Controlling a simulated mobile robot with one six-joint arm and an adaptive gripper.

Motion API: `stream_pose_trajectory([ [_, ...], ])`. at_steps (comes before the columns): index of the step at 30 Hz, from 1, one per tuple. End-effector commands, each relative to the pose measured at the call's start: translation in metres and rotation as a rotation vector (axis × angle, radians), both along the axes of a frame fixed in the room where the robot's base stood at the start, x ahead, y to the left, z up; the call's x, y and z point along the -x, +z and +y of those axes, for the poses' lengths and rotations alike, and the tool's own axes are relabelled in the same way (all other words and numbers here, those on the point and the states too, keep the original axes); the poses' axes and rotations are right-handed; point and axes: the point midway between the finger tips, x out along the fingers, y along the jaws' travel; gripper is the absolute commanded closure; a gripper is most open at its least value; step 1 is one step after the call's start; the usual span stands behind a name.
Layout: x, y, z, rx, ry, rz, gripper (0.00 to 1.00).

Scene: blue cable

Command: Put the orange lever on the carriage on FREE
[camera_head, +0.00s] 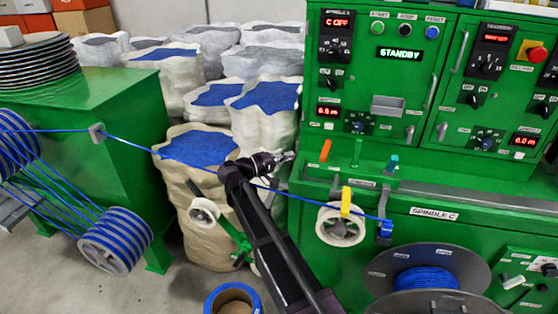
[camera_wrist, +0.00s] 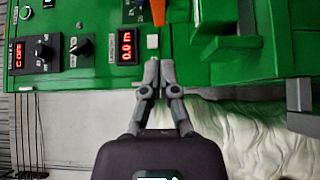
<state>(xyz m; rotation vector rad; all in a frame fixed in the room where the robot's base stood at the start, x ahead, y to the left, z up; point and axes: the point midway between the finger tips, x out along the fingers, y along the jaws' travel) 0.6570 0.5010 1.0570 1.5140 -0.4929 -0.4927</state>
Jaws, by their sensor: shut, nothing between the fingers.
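In the wrist view the orange lever (camera_wrist: 158,11) shows only in part at the top edge. My gripper (camera_head: 289,156) is to the left of the lever and apart from it. In the wrist view my gripper (camera_wrist: 155,66) is shut and empty, its tips pointing toward the lever and the panel. I cannot read a FREE mark near the lever.
White sacks (camera_head: 266,111) stand behind my arm.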

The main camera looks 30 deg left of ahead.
Motion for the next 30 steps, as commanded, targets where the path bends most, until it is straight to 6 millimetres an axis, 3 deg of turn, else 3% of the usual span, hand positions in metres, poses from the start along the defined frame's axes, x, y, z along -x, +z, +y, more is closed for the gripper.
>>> stream_pose_trajectory([
  [8, -0.036, 0.000, -0.026, 0.000, -0.002, 0.000, 1.00],
  [18, -0.040, 0.000, -0.060, 0.000, 0.001, 0.000, 1.00],
  [30, -0.041, 0.000, -0.064, 0.000, 0.002, 0.000, 1.00],
])
